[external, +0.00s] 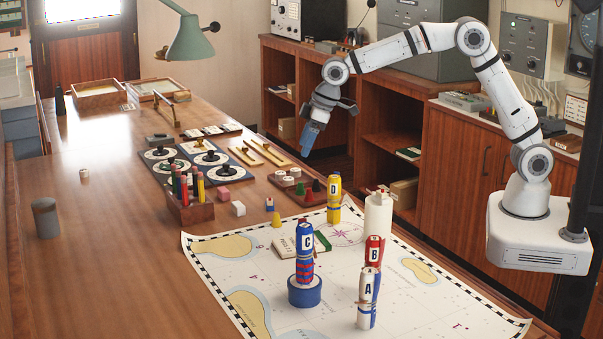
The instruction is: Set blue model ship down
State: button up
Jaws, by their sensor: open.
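I cannot make out a clear model ship in the external view. My gripper (316,129) hangs in the air, pointing down, in front of the wooden cabinets and beyond the table's right edge. It is open. A blue piece shows at its lower end; I cannot tell whether it is the fingers or something between them. On the chart (340,318), a blue cylinder marked C (305,240) stands upright above a round blue tin (304,292), far from my gripper.
Cylinders marked B (374,252), A (367,300) and yellow D (334,200), and a white canister (378,214), stand on the chart. A pencil box (190,209), gauge boards (205,160) and a dark red tray (297,187) sit behind. The table's left side is mostly clear.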

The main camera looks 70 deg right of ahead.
jog(key=s+d+r+m, duration=0.1)
jog(key=s+d+r, duration=0.1)
jog(key=s+d, duration=0.5)
jog(key=s+d+r+m+h, duration=0.1)
jog(key=s+d+r, duration=0.1)
jog(key=s, duration=1)
jog(key=s+d+r+m, duration=0.1)
jog(key=s+d+r, duration=0.1)
jog(key=s+d, duration=0.5)
jog(key=s+f+m, duration=0.1)
jog(key=s+f, duration=0.2)
jog(key=s, duration=1)
jog(key=shift+s+f+g+h, duration=0.15)
jog(key=shift+s+g+h, duration=0.15)
jog(key=shift+g, duration=0.1)
jog(key=shift+w, duration=0.1)
